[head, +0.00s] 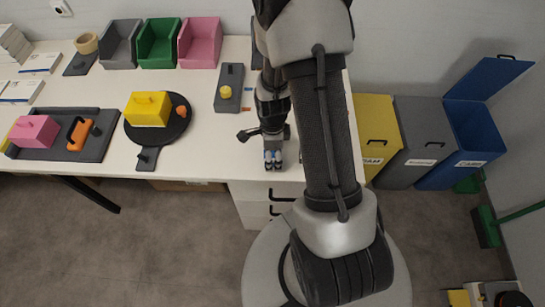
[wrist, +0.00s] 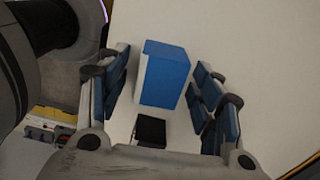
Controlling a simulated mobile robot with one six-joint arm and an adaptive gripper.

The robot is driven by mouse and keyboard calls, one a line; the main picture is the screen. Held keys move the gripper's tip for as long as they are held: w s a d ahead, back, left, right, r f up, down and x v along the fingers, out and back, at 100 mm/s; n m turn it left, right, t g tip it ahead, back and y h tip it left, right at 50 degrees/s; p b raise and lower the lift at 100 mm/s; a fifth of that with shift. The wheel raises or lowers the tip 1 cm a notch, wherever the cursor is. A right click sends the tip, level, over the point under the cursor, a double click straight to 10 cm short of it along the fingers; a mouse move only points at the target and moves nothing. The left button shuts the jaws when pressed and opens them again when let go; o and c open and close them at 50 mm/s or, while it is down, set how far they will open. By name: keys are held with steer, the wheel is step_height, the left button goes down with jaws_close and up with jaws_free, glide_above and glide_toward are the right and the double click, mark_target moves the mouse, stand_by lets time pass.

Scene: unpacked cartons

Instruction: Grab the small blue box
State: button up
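The small blue box (wrist: 167,78) lies on the white tabletop in the wrist view, with a paler left side. My gripper (wrist: 160,95) is open, with its blue-padded fingers to the left and right of the box. Gaps show on both sides, so the fingers do not appear to touch it. In the head view my gripper (head: 273,158) points down near the table's front edge. Small blue patches show at its tips there; I cannot tell whether they are pads or the box.
A small black object (wrist: 150,130) sits close to the box in the wrist view. The white table (head: 205,155) also holds a yellow box (head: 148,108) on a black round board, a grey tray (head: 95,150), and coloured bins (head: 158,45) behind. Large bins (head: 425,140) stand to the right.

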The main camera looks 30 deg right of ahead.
steer(key=c, duration=0.9)
steer(key=shift+o, duration=0.2)
steer(key=shift+r, duration=0.1)
